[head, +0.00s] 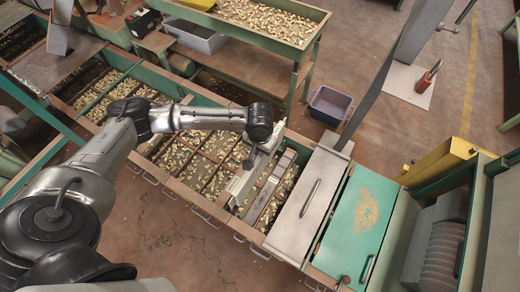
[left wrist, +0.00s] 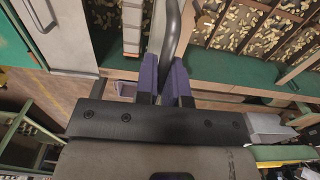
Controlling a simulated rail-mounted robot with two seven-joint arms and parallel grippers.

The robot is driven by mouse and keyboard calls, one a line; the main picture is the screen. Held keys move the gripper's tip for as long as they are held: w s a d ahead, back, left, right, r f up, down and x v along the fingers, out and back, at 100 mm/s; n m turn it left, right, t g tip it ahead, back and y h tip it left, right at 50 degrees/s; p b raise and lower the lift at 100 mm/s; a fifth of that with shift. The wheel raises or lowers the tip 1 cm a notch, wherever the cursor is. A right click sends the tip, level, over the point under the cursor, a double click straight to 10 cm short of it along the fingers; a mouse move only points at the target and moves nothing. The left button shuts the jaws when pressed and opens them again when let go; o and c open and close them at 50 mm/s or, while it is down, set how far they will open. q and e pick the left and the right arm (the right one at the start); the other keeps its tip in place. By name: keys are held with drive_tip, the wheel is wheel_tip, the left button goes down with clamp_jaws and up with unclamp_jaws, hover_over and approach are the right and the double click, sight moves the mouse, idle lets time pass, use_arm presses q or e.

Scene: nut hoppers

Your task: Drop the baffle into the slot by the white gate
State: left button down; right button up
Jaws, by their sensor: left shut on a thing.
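My left gripper (head: 256,150) is over the green-framed hopper bench, pointing down. In the left wrist view its two purple fingers (left wrist: 166,85) are shut on a dark curved piece (left wrist: 172,35), which seems to be part of the baffle. In the head view the baffle (head: 245,181) looks like a pale narrow plate just below the gripper, over the nut compartments. The white gate (head: 271,181) seems to be the pale strip just right of it, and it shows in the left wrist view (left wrist: 132,28). The slot is hidden, and I cannot tell whether the baffle touches it. My right gripper is not in view.
A grey lid (head: 307,195) with a handle and a green lid (head: 360,225) cover the bench's right end. Nut-filled compartments (head: 190,155) extend left. A grey-purple bin (head: 330,105) stands on the floor behind. A second nut table (head: 315,40) is at the back.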

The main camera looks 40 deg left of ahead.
use_arm(q)
drive_tip(key=shift+f, duration=0.2)
drive_tip(key=shift+r, duration=0.1)
idle(0.5)
drive_tip(key=shift+p, duration=0.8)
drive_tip(key=shift+f, duration=0.25)
drive_tip(key=shift+f, duration=2.95)
drive_tip(key=shift+p, duration=0.5)
